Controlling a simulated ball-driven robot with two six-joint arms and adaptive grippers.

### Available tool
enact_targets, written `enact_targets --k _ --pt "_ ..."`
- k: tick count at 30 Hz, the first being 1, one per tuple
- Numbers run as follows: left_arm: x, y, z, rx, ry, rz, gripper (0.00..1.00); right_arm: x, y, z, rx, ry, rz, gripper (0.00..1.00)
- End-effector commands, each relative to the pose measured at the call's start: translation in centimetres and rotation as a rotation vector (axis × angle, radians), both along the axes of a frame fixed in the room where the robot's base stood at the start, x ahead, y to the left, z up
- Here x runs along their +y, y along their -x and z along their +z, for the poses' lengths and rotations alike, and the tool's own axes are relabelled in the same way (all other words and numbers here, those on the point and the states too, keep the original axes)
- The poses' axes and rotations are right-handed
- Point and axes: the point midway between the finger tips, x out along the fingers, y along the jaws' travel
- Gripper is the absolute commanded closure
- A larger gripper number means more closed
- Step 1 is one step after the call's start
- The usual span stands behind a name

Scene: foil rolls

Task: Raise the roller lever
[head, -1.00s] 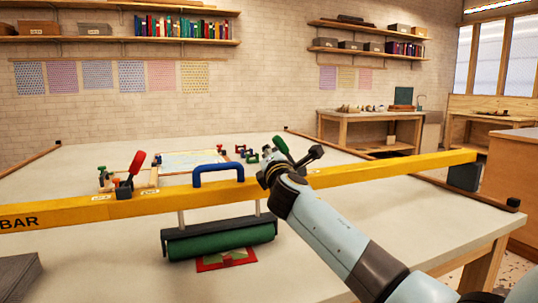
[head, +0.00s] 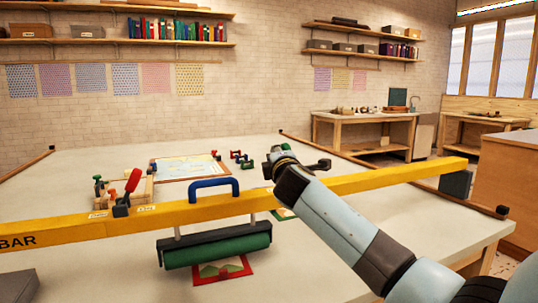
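A yellow bar (head: 360,183) spans the table and carries a blue handle (head: 215,184). A green roller (head: 217,250) hangs below it in a dark holder. I cannot tell which lever is the roller's. My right gripper is at the bar, right of the blue handle. Its fingers are unclear. My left gripper is out of view.
A red and green print (head: 222,271) lies under the roller, and part of another card (head: 284,214) shows beside the bar. Small clamps (head: 241,158) and a framed sheet (head: 188,167) lie behind the bar. The table's front right is clear below my arm.

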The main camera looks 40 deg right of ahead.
Motion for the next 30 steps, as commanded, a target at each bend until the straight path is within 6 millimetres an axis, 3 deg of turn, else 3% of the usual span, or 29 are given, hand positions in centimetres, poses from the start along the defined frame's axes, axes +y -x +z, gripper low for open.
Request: enact_targets --k 6,21,30 --pt "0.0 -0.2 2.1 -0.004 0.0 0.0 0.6 -2.0 0.5 1.4 -0.049 -0.197 -0.002 1.0" --pt "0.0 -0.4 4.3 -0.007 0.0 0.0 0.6 -6.1 1.5 1.7 -0.145 -0.604 -0.002 1.0" --pt "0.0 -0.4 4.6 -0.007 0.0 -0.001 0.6 -7.3 1.8 1.3 -0.152 -0.641 -0.003 1.0"
